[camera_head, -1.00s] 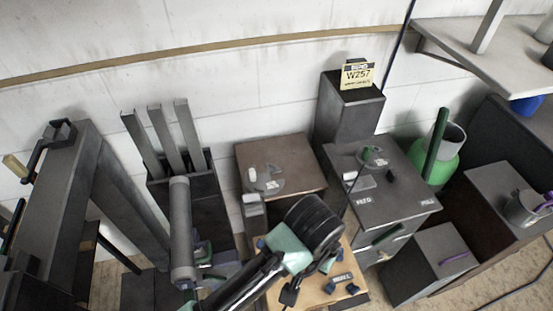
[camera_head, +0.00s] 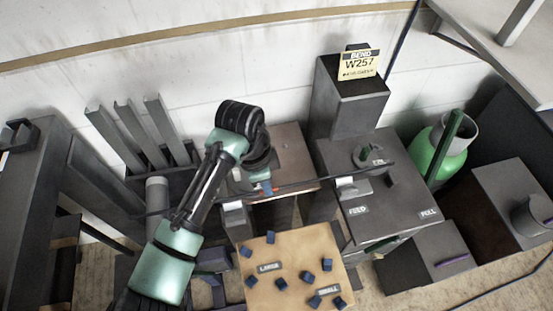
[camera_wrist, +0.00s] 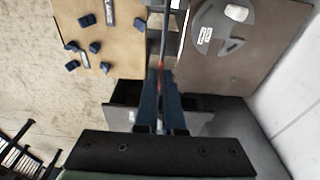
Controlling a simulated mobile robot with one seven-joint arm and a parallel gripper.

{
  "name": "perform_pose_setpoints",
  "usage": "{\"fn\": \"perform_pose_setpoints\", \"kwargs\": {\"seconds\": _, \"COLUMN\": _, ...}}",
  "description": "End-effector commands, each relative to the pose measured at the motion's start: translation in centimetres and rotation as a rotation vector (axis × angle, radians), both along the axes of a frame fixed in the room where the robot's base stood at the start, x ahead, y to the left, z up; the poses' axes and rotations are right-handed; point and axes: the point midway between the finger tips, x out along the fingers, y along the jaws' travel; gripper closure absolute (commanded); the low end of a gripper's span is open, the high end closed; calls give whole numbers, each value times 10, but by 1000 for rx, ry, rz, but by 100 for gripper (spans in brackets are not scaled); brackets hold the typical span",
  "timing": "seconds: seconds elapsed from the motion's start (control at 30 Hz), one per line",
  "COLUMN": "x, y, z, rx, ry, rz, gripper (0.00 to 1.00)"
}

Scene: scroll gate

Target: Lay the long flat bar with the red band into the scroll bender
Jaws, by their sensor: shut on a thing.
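My gripper (camera_head: 262,186) is shut on the long flat bar (camera_head: 305,184), close to its red band. The thin dark bar lies about level, running left to right across the brown-topped stand (camera_head: 290,150) toward the grey bench marked FEED and PULL (camera_head: 385,225), which looks like the scroll bender. Its right part passes over or beside a small light block (camera_head: 353,188) there; I cannot tell whether it touches. In the wrist view the bar (camera_wrist: 164,45) runs away from my gripper (camera_wrist: 160,95), with the red band (camera_wrist: 160,70) at the fingers.
A wooden board (camera_head: 290,255) with several blue blocks and LARGE and SMALL labels lies in front. A dark pillar (camera_head: 345,100) bears a BEND W257 sign (camera_head: 358,65). A rack of upright grey bars (camera_head: 140,140) stands left. A green cylinder (camera_head: 440,145) stands right.

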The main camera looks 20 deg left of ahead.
Motion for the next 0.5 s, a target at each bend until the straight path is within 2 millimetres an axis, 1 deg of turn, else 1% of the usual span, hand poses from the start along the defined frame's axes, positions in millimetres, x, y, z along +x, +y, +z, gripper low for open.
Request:
{"fn": "perform_pose_setpoints", "kwargs": {"seconds": 0.13, "x": 0, "y": 1, "z": -2, "rx": 1, "ry": -2, "rz": 1, "gripper": 100}}
{"fn": "perform_pose_setpoints", "kwargs": {"seconds": 0.27, "x": 0, "y": 0, "z": -8, "rx": 1, "ry": -2, "rz": 1, "gripper": 100}}
{"fn": "perform_pose_setpoints", "kwargs": {"seconds": 0.5, "x": 0, "y": 1, "z": -27, "rx": 2, "ry": -1, "rz": 1, "gripper": 100}}
